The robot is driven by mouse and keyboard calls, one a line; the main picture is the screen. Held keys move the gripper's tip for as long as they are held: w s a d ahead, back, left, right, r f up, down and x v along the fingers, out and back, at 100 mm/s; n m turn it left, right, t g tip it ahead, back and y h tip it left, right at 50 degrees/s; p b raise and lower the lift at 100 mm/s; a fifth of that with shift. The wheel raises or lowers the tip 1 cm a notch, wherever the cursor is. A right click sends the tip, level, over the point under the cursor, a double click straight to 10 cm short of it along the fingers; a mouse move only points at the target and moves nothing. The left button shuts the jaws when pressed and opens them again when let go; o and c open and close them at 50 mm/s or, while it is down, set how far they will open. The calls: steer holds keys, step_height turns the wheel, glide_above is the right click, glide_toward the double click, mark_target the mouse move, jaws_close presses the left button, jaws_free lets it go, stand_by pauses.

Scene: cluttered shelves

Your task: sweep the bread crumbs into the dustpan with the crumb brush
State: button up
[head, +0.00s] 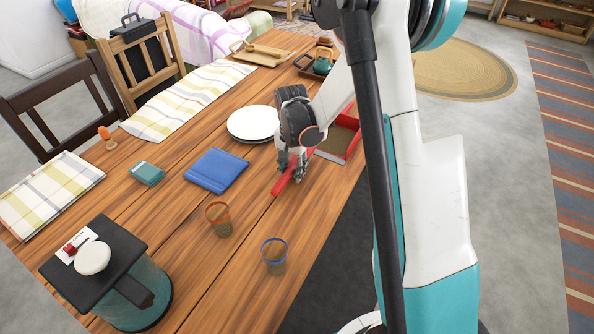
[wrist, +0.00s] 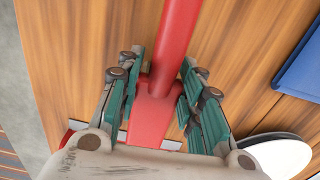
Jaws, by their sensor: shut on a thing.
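My gripper (head: 290,170) is low over the wooden table and shut on a red handle, which I take to be the crumb brush (head: 281,187). In the wrist view the red handle (wrist: 178,40) runs up between the fingers of my gripper (wrist: 162,62) and widens towards the wrist. The bristles are hidden. The red dustpan (head: 354,144), with a grey lip and brownish inside, lies just right of and beyond my gripper, partly behind my arm. I cannot make out any bread crumbs in either view.
White plates (head: 251,124) and a blue folder-like item (head: 216,170) lie left of my gripper. Two cups, one orange-rimmed (head: 218,219) and one blue-rimmed (head: 274,256), stand nearer. A dark-lidded teal container (head: 130,298) stands at front left. The table's right edge is close.

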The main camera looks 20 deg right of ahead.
steer(key=shift+w+a, duration=0.95)
steer(key=shift+w, duration=0.3)
steer(key=shift+s+d, duration=0.75)
steer(key=shift+s, duration=0.25)
steer(key=shift+s+d, duration=0.75)
steer(key=shift+s, duration=0.2)
steer(key=shift+s+d, duration=0.75)
steer(key=shift+s, duration=0.2)
steer(key=shift+s+d, duration=0.7)
steer(key=shift+s, duration=0.3)
steer(key=shift+s+d, duration=0.75)
steer(key=shift+s, duration=0.2)
step_height(320, 180, up, 7)
steer(key=p, duration=0.4)
steer(key=shift+w, duration=0.1)
